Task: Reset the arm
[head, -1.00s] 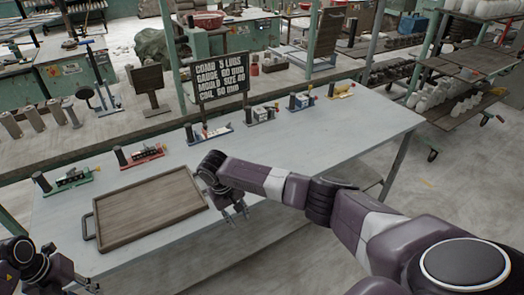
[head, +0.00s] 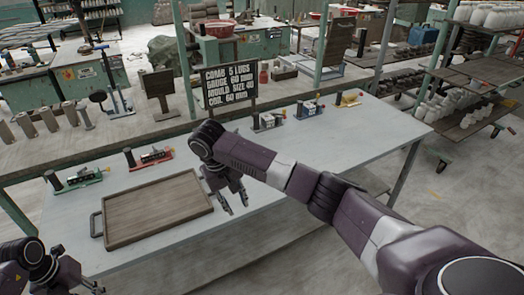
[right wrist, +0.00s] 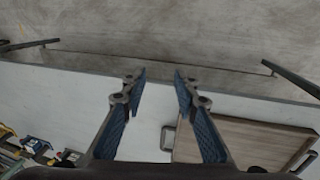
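My right gripper (head: 237,205) hangs over the pale table (head: 330,145), just right of the wooden tray (head: 158,208). In the right wrist view my right gripper (right wrist: 159,78) has its two blue-padded fingers apart with nothing between them. The empty tray also shows in that view (right wrist: 245,142), below and right of the fingers. My left gripper (head: 92,286) is at the bottom left corner of the head view, small and partly cut off, so its opening cannot be judged.
A green device (head: 75,179) and a red device (head: 150,157) stand behind the tray. A black sign (head: 229,88) rises behind my right wrist. The table's right part is clear.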

